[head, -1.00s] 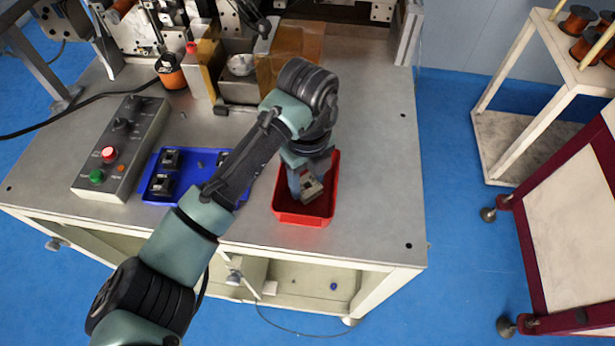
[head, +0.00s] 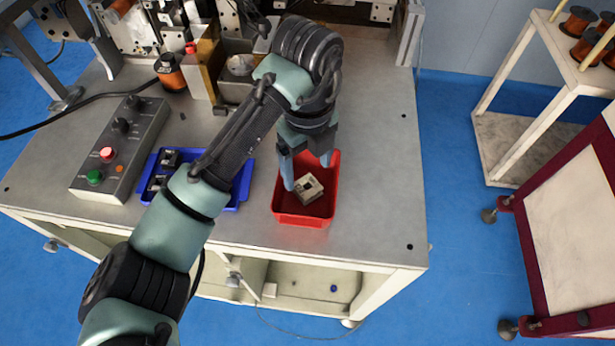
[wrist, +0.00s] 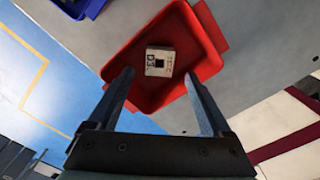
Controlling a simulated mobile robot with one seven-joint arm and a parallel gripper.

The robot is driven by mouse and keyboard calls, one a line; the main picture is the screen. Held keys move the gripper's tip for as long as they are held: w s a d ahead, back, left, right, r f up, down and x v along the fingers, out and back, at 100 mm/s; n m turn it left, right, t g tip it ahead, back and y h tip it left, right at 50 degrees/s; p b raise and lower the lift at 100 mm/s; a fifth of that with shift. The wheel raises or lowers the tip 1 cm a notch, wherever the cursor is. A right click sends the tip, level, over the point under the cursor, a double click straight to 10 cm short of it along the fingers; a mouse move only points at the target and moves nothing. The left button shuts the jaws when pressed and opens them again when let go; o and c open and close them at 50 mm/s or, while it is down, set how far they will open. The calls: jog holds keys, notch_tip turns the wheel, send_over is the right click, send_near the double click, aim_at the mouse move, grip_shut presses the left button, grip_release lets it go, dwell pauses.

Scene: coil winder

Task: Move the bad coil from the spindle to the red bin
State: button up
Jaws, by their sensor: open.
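The coil (head: 307,188), a small beige square piece with a dark centre, lies in the red bin (head: 281,211). In the wrist view the coil (wrist: 160,62) shows dark markings on its face and lies on the floor of the red bin (wrist: 205,35), apart from the fingers. My gripper (head: 307,177) is open and empty, just above the bin at its far side. In the wrist view my gripper's fingers (wrist: 165,88) are spread wide, with the coil beyond their tips. The spindle cannot be made out behind my arm.
A blue tray (head: 232,205) with dark coils stands left of the bin, partly behind my arm. A control box (head: 120,150) with buttons is farther left. The winder machine stands at the back. The table right of the bin is clear.

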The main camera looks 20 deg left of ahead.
notch_tip(320, 180, up, 7)
jog(key=w+d+r+n+t+h, duration=0.25)
jog(key=w+d+r+t, duration=0.35)
jog(key=d+r, duration=0.35)
jog(key=w+d+r+n+t+h, duration=0.25)
jog(key=w+d+r+t, duration=0.3)
jog(key=d+r, duration=0.45)
jog(key=s+d+r+n+t+h, duration=0.1)
jog(key=s+d+r+n+t, duration=0.15)
jog(key=r+n+t, duration=0.8)
jog(key=s+a+r+n+t+y, duration=0.2)
jog(key=s+a+r+n+y, duration=0.1)
jog(key=s+r, duration=0.4)
jog(key=s+a+r+n+t+y, duration=0.3)
jog(key=s+a+r+n, duration=0.2)
jog(key=s+r, duration=0.2)
jog(key=shift+s+r+n+p, duration=0.15)
jog(key=shift+n+p, duration=0.2)
jog(key=shift+p, duration=0.1)
